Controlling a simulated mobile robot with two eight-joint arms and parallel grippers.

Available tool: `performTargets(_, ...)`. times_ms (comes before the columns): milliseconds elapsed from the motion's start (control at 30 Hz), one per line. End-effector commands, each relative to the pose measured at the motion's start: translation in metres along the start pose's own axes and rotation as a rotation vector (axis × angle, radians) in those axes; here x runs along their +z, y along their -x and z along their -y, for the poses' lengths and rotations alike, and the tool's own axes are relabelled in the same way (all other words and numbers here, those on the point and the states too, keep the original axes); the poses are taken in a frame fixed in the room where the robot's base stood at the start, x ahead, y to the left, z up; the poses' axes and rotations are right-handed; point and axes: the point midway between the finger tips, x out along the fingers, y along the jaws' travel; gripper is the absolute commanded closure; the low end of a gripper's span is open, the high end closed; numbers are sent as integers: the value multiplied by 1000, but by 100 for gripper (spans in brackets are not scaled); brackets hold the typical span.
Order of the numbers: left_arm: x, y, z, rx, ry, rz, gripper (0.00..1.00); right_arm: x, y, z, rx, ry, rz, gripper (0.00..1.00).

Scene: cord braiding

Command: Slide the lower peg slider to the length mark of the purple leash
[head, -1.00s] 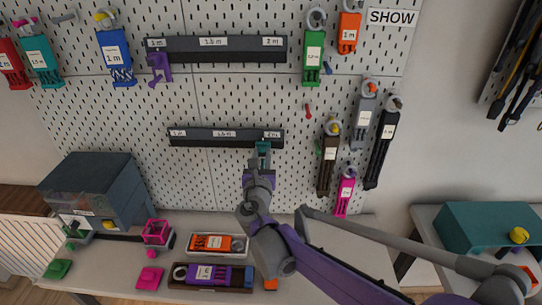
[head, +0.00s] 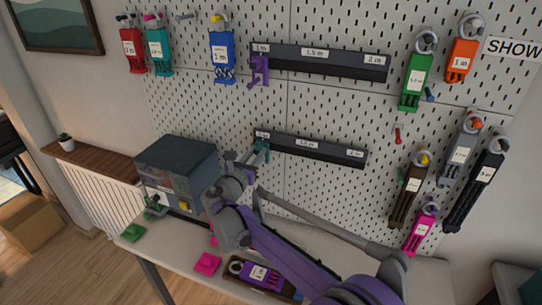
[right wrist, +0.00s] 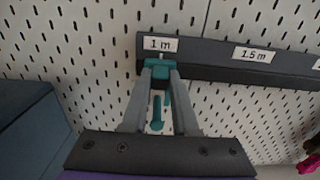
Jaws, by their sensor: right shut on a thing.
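The lower rail (head: 315,150) is a dark bar on the pegboard with marks for 1 m, 1.5 m and 2 m. Its teal peg slider (head: 266,150) is at the left end, and in the right wrist view the slider (right wrist: 157,70) is just below the 1 m label (right wrist: 160,44). My right gripper (head: 257,156) is shut on the slider; its fingers (right wrist: 156,88) are on both sides of it. The purple leash (head: 274,277) lies in a dark tray on the table, partly behind my arm; its label seems to read 1 m. My left gripper is out of view.
The upper rail (head: 330,66) has a purple slider (head: 259,71) near 1 m. Leashes hang on pegs at both sides, including blue (head: 223,55), green (head: 415,82) and pink (head: 420,230). A grey cabinet (head: 178,165) stands on the table at left.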

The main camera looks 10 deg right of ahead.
Motion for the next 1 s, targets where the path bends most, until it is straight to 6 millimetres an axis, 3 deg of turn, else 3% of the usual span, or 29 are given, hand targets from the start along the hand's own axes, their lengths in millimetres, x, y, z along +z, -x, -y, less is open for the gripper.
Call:
performTargets(467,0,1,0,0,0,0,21,1,0,-9,5,1,1,100)
performTargets(500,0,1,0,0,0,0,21,1,0,-9,6,1,1,66)
performTargets(633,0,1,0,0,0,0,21,1,0,-8,4,0,1,43)
performTargets(1000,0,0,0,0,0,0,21,0,5,-7,1,0,0,43)
